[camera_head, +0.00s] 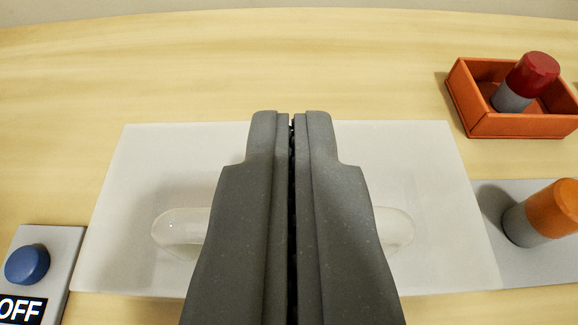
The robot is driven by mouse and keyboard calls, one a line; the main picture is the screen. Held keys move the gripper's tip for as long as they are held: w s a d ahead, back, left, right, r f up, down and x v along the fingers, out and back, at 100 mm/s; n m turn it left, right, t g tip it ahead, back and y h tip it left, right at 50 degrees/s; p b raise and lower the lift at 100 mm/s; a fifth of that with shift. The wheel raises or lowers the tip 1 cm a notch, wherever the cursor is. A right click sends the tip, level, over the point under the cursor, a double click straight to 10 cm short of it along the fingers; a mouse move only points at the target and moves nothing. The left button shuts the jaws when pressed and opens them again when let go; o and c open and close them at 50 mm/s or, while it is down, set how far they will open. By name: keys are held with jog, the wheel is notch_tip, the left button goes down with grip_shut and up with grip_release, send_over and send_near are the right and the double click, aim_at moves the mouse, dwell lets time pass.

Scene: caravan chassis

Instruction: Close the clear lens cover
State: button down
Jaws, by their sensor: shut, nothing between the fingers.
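A pale, whitish translucent panel (140,180), which looks like the lens cover, lies on the wooden surface in the middle of the view. A clear rounded bar like a handle shows on it, its left end (178,230) to the left of my gripper and its right end (399,231) to the right. My gripper (291,118) is shut and empty, with its fingers together above the panel. The fingers hide the middle of the bar and part of the panel. I cannot tell whether the gripper touches either.
A grey box with a blue button (27,264) and an OFF label (20,310) is at lower left. An orange tray (515,125) at upper right holds a red-topped peg (532,72). An orange-topped peg (553,208) stands on a grey plate (540,265) at right. The wood behind is clear.

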jog(key=shift+w+r, duration=0.3)
jog(key=shift+r, duration=0.2)
jog(key=shift+w+r, duration=0.25)
jog(key=shift+r, duration=0.25)
jog(key=f+p+v, duration=0.1)
jog(key=v, duration=0.9)
notch_tip(320, 180, up, 18)
jog(key=s, duration=0.2)
jog(key=s+r, duration=0.5)
jog(key=r, duration=0.5)
jog(key=s+r+t, duration=0.1)
jog(key=s+r, duration=0.5)
jog(key=r, duration=0.4)
jog(key=shift+s+a, duration=0.2)
jog(key=shift+s, duration=0.1)
